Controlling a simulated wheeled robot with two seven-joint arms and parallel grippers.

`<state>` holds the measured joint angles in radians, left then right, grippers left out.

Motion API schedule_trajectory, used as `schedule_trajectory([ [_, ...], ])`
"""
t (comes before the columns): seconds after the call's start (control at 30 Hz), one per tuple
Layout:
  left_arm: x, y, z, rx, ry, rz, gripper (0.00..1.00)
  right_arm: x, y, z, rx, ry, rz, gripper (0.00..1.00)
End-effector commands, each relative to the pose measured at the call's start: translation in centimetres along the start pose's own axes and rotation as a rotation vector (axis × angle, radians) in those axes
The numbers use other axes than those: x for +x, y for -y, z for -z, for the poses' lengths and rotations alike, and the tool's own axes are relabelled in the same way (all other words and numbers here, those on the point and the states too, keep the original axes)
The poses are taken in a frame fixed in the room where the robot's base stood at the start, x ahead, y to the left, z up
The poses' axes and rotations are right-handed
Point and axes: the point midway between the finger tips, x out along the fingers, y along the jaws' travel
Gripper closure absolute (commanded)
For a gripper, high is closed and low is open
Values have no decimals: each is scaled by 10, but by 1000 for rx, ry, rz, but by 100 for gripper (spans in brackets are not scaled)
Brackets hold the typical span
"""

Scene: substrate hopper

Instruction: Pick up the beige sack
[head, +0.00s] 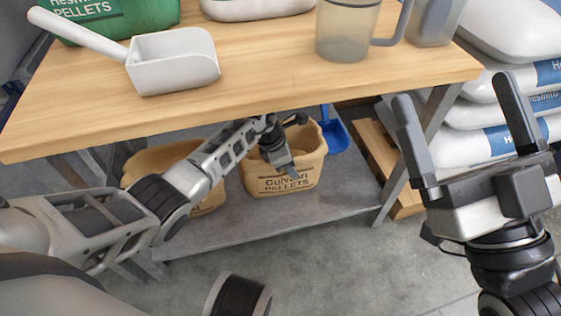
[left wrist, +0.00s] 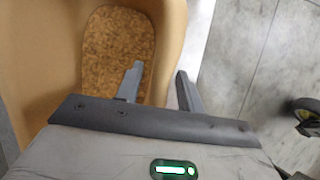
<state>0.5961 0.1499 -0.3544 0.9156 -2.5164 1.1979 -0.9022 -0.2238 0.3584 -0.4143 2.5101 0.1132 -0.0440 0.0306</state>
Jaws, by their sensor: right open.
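A beige sack (head: 280,180) with dark "PELLETS" lettering stands upright on the low grey shelf under the table. Its open top shows brown pellets (left wrist: 118,50) in the left wrist view. My left gripper (head: 285,163) reaches under the table to this sack. In the left wrist view my left gripper (left wrist: 158,85) has one finger on the inner side of the sack's wall and one outside, with the wall filling the narrow gap between them. My right gripper (head: 455,115) is open and empty, right of the table.
A second tan sack (head: 206,203) stands left on the shelf, partly behind my arm. A blue scoop (head: 334,134) is behind the beige sack. The wooden tabletop (head: 270,85) above holds a white scoop (head: 172,62) and a jug (head: 345,30). Stacked white bags (head: 478,120) stand right.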

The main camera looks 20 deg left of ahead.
Motion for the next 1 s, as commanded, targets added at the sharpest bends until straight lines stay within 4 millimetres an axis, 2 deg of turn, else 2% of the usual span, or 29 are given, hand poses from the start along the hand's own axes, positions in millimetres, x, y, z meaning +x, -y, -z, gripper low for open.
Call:
schedule_trajectory([
  [0.67, 4, 0, 2, 0, -1, 0, 62, -2, 0, -4, 2, 2, -1, 5],
  [0.7, 4, 0, 2, 0, -1, 0, 65, -2, 0, -5, 2, 2, -1, 5],
  [0.83, 4, 0, 2, 0, -1, 0, 100, -2, 0, -5, 2, 2, -1, 5],
  [1.0, 2, -2, -1, 3, 6, -6, 100, -2, 0, -4, 2, 2, -1, 5],
])
